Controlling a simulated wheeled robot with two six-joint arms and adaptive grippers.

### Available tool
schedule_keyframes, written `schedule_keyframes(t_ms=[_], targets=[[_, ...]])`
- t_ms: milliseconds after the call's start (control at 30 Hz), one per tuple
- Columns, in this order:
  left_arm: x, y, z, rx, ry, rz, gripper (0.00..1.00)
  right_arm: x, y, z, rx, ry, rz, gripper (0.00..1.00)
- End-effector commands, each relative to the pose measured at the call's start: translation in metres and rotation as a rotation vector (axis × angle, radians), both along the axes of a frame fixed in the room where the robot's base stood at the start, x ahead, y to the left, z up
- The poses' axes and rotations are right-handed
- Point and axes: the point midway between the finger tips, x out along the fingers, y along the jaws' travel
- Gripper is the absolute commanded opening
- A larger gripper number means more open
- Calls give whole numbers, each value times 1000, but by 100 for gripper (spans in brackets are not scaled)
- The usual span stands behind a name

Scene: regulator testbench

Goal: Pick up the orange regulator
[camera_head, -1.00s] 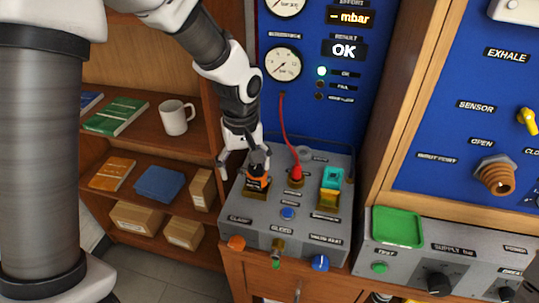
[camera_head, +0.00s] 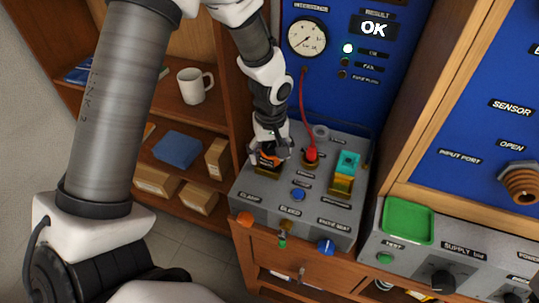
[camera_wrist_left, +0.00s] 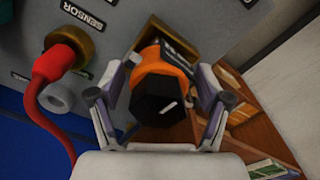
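The orange regulator (camera_head: 267,160), with a black hexagonal knob, stands in a brass-coloured holder at the left of the grey testbench top (camera_head: 305,217). In the left wrist view the regulator (camera_wrist_left: 172,82) sits between the two fingers of my left gripper (camera_wrist_left: 164,88), its black knob towards the camera. The fingers are spread on both sides of it, with narrow gaps seeming to show. In the head view my left gripper (camera_head: 269,152) comes down over the regulator and partly hides it. My right gripper is not in view.
A red hose (camera_head: 304,110) runs up from a fitting just right of the regulator; the hose also shows in the left wrist view (camera_wrist_left: 50,115). A teal and yellow block (camera_head: 345,172) stands further right. A shelf with a white mug (camera_head: 193,86) and boxes is at left. A green tray (camera_head: 408,221) lies right.

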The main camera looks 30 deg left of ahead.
Motion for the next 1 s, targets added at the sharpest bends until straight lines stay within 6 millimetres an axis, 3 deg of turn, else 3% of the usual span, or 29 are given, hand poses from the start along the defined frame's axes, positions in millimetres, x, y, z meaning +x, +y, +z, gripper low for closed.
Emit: schedule_keyframes(t_ms=[33, 167, 200, 567, 867, 1000], targets=[[0, 0, 0, 0, 0, 0, 49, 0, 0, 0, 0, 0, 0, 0], [0, 0, 0, 0, 1, 0, 3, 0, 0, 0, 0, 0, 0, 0], [0, 0, 0, 0, 1, 0, 0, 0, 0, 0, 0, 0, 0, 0], [0, 0, 3, 0, 0, 1, 0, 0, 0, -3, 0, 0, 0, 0], [1, 0, 36, 0, -6, 1, 0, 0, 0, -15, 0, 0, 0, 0], [-24, -13, 35, 2, -1, -2, 0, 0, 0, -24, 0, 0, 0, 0]])
